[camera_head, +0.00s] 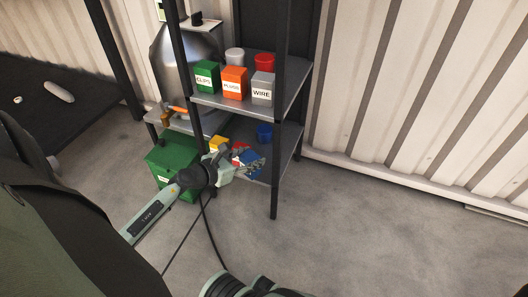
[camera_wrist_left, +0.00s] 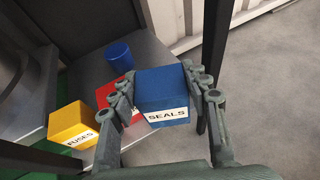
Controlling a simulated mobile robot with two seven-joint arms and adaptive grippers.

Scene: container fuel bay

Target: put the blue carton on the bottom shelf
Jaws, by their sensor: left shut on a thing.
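The blue carton (camera_wrist_left: 163,92), labelled SEALS, is between the fingers of my left gripper (camera_wrist_left: 166,100) in the left wrist view. The gripper is shut on it. In the head view my left gripper (camera_head: 236,163) is at the front of the bottom shelf (camera_head: 284,158), and the blue carton (camera_head: 254,165) shows just past its fingers. Whether the carton touches the shelf is unclear. On the bottom shelf a red carton (camera_wrist_left: 107,94) is just left of the gripper, and a yellow FUSES carton (camera_wrist_left: 73,125) is further left.
A blue cup (camera_head: 265,132) stands at the back of the bottom shelf. The upper shelf (camera_head: 296,88) bears CLIPS, PLUGS and WIRE cartons and two cups. A dark post (camera_head: 275,180) stands right of the gripper. A green box (camera_head: 172,160) sits to the left.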

